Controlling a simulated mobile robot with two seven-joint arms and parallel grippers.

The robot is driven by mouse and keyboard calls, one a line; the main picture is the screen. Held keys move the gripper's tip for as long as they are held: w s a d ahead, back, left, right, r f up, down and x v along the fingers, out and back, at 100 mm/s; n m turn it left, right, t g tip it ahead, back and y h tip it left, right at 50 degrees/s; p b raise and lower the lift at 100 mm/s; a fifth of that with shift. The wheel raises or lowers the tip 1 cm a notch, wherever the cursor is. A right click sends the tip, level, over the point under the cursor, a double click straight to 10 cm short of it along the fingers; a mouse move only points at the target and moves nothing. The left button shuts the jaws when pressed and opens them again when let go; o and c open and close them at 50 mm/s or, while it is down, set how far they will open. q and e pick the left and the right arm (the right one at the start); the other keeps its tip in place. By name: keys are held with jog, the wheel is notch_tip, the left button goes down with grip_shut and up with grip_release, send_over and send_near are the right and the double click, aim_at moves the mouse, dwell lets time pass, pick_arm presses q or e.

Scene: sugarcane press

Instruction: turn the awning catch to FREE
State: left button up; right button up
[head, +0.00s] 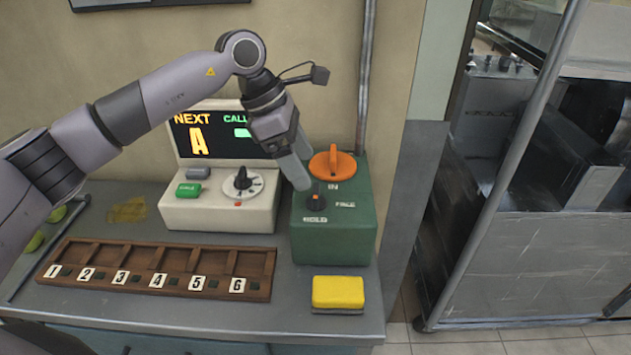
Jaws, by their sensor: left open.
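A green box (335,243) stands at the right end of the counter. A small black knob with an orange mark (316,203), which looks like the awning catch, is on its sloped top. The label HOLD is below the knob and FREE is to its right; I cannot tell exactly where the knob points. My left gripper (299,172) is open and reaches down from the upper left. Its fingertips are just above and left of the knob and partly cover its surroundings; contact cannot be told. My right gripper is not in view.
A larger orange knob (333,163) marked IN sits behind the catch on the same box. A white display console (220,215) stands to the left. A numbered wooden rack (150,255) and a yellow sponge-like block (338,292) lie in front. A pole rises behind the box.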

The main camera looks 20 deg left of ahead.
aim_at(314, 190)
pick_arm(q)
jog(key=x, duration=0.4)
jog(key=p+x, duration=0.1)
jog(key=x, duration=0.1)
jog(key=shift+w+a+f, duration=0.15)
jog(key=shift+a+f, duration=0.05)
jog(key=shift+f, duration=0.15)
jog(key=shift+c, duration=0.3)
jog(key=c, duration=1)
